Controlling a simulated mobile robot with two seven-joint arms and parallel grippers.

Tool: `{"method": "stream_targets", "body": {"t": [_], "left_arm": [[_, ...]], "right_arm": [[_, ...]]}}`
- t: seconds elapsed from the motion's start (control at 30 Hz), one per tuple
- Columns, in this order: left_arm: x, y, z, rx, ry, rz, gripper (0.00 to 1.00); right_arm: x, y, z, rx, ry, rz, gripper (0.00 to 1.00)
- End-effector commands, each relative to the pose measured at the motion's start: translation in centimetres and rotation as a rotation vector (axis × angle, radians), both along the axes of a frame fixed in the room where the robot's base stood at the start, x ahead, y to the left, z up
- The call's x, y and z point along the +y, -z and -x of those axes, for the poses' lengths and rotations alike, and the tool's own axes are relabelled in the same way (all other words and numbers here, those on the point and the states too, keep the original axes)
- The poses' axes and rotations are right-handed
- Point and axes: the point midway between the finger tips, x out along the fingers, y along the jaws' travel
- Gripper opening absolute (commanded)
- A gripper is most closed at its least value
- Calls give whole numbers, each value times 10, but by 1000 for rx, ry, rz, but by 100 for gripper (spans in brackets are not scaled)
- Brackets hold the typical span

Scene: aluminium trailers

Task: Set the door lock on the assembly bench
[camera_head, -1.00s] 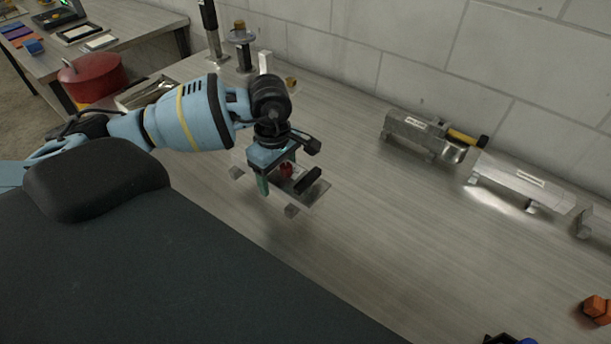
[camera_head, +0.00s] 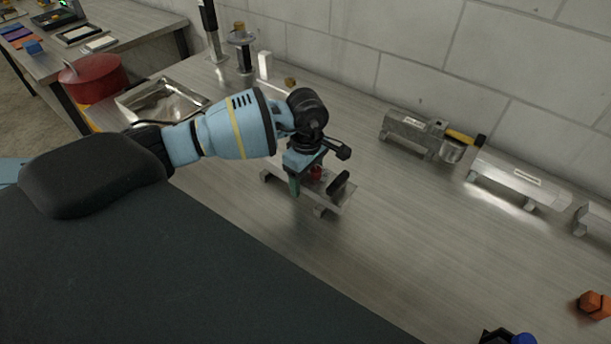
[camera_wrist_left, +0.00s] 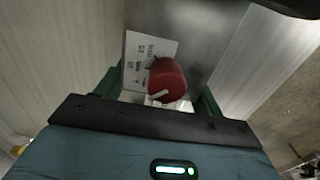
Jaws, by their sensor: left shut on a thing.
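The door lock (camera_head: 342,198) is a grey metal plate with feet below, a red knob and a black handle. My left gripper (camera_head: 312,183), with green fingers, points down and is shut on it. The lock is low over the assembly bench (camera_head: 420,250); I cannot tell whether its feet touch the top. In the left wrist view the red knob (camera_wrist_left: 167,80) sits between the green fingers, with a white printed label (camera_wrist_left: 146,58) beside it. Part of the lock is hidden by the gripper. My right gripper is not seen.
Metal housings (camera_head: 515,180) line the wall on the right, one with a yellow-and-black cylinder (camera_head: 462,137). A metal tray (camera_head: 160,100), a red pot (camera_head: 93,78) and upright tools (camera_head: 242,50) are at the left. An orange block (camera_head: 594,305) is at the right. The bench middle is clear.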

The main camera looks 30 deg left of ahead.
Motion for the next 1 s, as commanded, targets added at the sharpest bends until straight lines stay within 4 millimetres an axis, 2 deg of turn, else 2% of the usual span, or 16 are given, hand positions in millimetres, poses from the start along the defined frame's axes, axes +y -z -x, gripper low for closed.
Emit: {"method": "stream_targets", "body": {"t": [0.37, 0.4, 0.57, 0.83, 1.0], "left_arm": [[0, 3, -1, -3, -1, 0, 27], [0, 4, 0, -1, 0, 0, 69], [0, 3, 0, -2, -1, 0, 90], [0, 3, 0, -2, -1, 0, 90], [0, -9, -1, -6, 0, 0, 90]], "right_arm": [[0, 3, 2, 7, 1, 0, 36], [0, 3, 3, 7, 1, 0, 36], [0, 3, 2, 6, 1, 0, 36], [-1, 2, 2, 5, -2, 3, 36], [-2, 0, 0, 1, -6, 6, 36]]}}
